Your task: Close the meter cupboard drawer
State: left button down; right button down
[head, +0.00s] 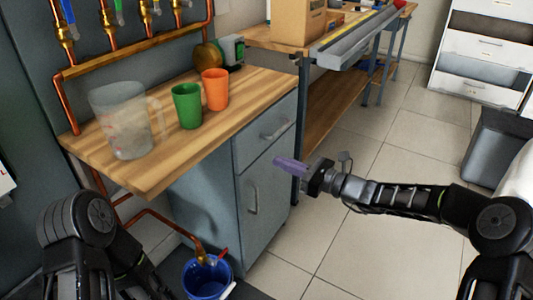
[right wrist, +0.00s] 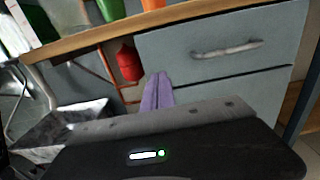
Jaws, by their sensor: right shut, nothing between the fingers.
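The grey meter cupboard (head: 215,195) stands under a wooden worktop. Its drawer (head: 250,140) is at the top of the front, with a horizontal bar handle (head: 276,130); a door with an upright handle (head: 253,198) is below. The drawer front looks flush or nearly flush; I cannot tell whether a small gap remains. The right wrist view shows the drawer (right wrist: 175,55) and its handle (right wrist: 228,49) close up. My right gripper (head: 277,161), with purple fingers, is shut and empty, in front of the cupboard. The fingers (right wrist: 158,92) appear below the drawer front's left part; contact is unclear. My left gripper is out of view.
A clear jug (head: 123,125), green cup (head: 187,108) and orange cup (head: 215,90) stand on the worktop (head: 160,175). A blue bucket (head: 205,280) is on the floor at the cupboard's left. A workbench (head: 335,115) stands behind.

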jog(key=v, duration=0.4)
jog(key=shift+s+d+p, duration=0.2)
jog(key=shift+d+p, duration=0.05)
jog(key=shift+p, duration=0.05)
jog(key=s+f+n+g+h, duration=0.2)
jog(key=s+f+n+h, duration=0.1)
jog(key=f, duration=0.5)
jog(key=s+f+n+g+h, duration=0.2)
jog(key=s+f, duration=0.1)
jog(key=f, duration=0.6)
jog(key=s+d+f+n+g+h, duration=0.3)
jog(key=s+f+n+h, duration=0.3)
jog(key=s+f+n, duration=0.8)
jog(key=s+a+f+n+g, duration=0.1)
jog(key=s+a+f+n, duration=0.15)
jog(key=s, duration=0.65)
jog(key=s+a+f+n+g, duration=0.1)
jog(key=s+f, duration=0.2)
jog(key=s, duration=0.5)
notch_tip(320, 180, up, 24)
jog(key=p, duration=2.3)
jog(key=shift+a+p, duration=0.25)
jog(key=shift+p, duration=0.05)
